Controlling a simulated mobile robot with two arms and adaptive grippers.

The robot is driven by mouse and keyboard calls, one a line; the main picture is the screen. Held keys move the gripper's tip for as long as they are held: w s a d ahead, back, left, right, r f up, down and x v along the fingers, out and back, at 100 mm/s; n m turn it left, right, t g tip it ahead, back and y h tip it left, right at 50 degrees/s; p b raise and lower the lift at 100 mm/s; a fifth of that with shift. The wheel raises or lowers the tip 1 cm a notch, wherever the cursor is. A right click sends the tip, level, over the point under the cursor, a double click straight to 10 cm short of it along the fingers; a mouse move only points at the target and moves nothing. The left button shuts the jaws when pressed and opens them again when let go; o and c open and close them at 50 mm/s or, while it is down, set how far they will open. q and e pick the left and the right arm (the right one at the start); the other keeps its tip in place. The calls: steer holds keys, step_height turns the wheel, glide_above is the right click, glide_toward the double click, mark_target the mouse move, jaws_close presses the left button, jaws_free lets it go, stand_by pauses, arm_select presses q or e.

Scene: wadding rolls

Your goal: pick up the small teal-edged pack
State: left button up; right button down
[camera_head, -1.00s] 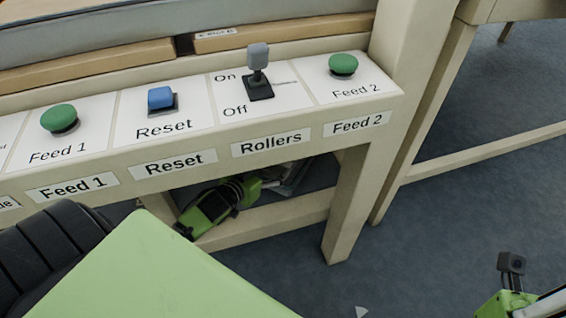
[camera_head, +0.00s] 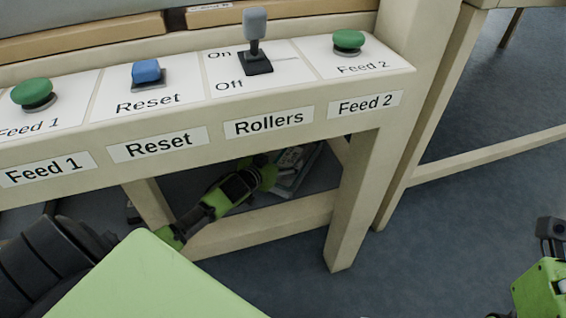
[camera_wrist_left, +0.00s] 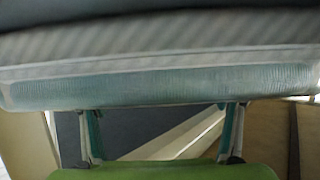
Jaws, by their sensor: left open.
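The small teal-edged pack (camera_head: 294,170) lies under the control bench, partly hidden behind my left gripper and the bench front. In the left wrist view the pack (camera_wrist_left: 160,87) fills the width as a ribbed teal band with a pale rim, close to the camera. My left gripper (camera_head: 273,170) reaches in under the bench, at the pack's near left side. In the wrist view its two fingers (camera_wrist_left: 162,115) stand wide apart, their tips at the teal band's lower edge. Whether they touch it I cannot tell. My right wrist shows at the lower right edge; its fingers are not clear.
The bench front (camera_head: 215,133) carries green Feed buttons (camera_head: 348,41), a blue Reset button (camera_head: 146,71) and the Rollers lever (camera_head: 255,45) above my left arm. A bench leg (camera_head: 352,205) and a low crossbar (camera_head: 262,227) border the gap. Floor at right is open.

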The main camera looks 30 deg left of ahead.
arm_select(q)
steer(key=shift+c, duration=0.3)
steer(key=c, duration=0.8)
steer(key=shift+c, duration=0.2)
steer(key=shift+r, duration=0.1)
